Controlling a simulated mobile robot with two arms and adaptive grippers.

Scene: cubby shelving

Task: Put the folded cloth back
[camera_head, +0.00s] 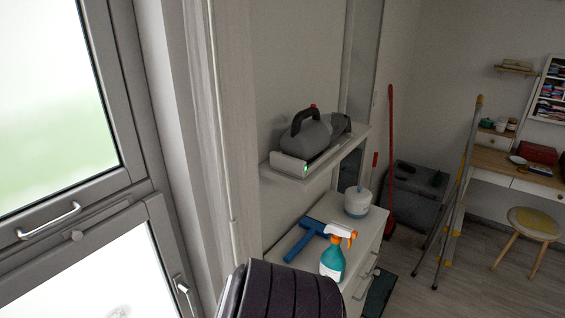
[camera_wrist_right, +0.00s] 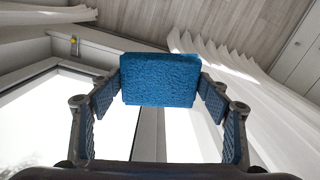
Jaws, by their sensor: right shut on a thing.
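The folded cloth (camera_wrist_right: 160,78) is a blue, fuzzy, rectangular bundle in the right wrist view. My right gripper (camera_wrist_right: 160,88) is shut on it, with one finger at its left side and one at its right side. White cubby shelving (camera_head: 536,110) with stacks of coloured folded cloths hangs on the wall at the far right of the head view, cut by the picture edge. The held cloth and my right gripper do not show in the head view. My left gripper is in neither view.
A window (camera_head: 60,120) is close on the left. A wall shelf (camera_head: 293,178) carries a grey kettle-like thing (camera_head: 306,140). Below, a white cabinet (camera_head: 366,248) holds a spray bottle (camera_head: 333,262). A stepladder (camera_head: 460,185) and stool (camera_head: 534,223) stand before the desk (camera_head: 540,175).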

